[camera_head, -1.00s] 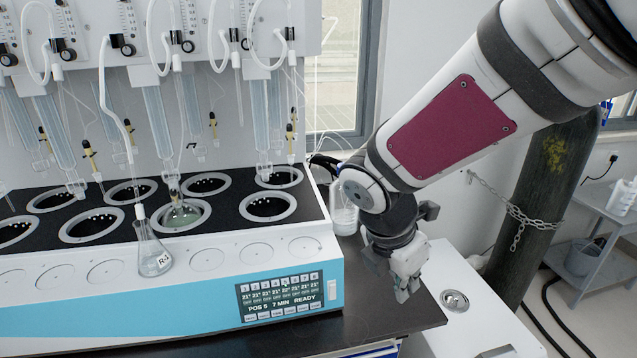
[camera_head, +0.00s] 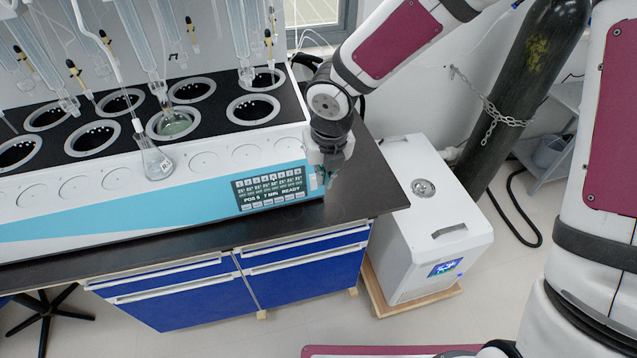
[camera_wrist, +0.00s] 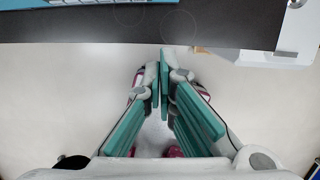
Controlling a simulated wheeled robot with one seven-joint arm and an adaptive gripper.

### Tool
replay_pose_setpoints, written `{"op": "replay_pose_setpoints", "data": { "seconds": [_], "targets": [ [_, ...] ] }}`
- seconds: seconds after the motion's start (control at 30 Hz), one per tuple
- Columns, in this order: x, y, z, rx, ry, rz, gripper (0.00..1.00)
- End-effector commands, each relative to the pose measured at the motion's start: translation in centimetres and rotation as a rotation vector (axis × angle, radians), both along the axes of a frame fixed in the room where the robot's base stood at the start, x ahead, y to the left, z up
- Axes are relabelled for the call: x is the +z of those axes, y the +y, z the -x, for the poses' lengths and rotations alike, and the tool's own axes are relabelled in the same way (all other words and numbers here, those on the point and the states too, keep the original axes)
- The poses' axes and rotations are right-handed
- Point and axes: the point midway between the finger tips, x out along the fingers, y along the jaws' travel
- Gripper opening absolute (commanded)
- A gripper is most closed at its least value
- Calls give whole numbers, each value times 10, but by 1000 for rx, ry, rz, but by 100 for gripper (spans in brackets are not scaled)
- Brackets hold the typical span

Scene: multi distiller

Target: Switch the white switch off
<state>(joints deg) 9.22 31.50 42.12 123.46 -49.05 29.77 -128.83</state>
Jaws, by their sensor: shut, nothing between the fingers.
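The distiller's white switch (camera_head: 313,181) is a small upright rocker on the blue front face, just right of the display panel (camera_head: 270,188). It shows only as a pale sliver beside my gripper, and its position cannot be read. My gripper (camera_head: 326,180) hangs in front of the right end of the distiller, close to the switch; contact cannot be told. In the wrist view the teal fingers (camera_wrist: 165,60) are shut with nothing between them. The switch does not show in the wrist view.
The distiller stands on a dark bench (camera_head: 347,196) with blue drawers (camera_head: 300,280). A flask (camera_head: 157,164) hangs at its front. A white floor unit (camera_head: 430,220) stands right of the bench, with a chained gas cylinder (camera_head: 525,90) behind. Floor in front is mostly free.

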Motion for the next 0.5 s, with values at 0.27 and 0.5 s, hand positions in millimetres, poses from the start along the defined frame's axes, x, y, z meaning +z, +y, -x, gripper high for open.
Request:
{"op": "replay_pose_setpoints", "data": {
  "seconds": [0.27, 0.5],
  "targets": [
    [-7, 1, -1, -1, 2, 1, 0],
    [-45, 3, -7, 1, 4, 3, 0]
  ]
}}
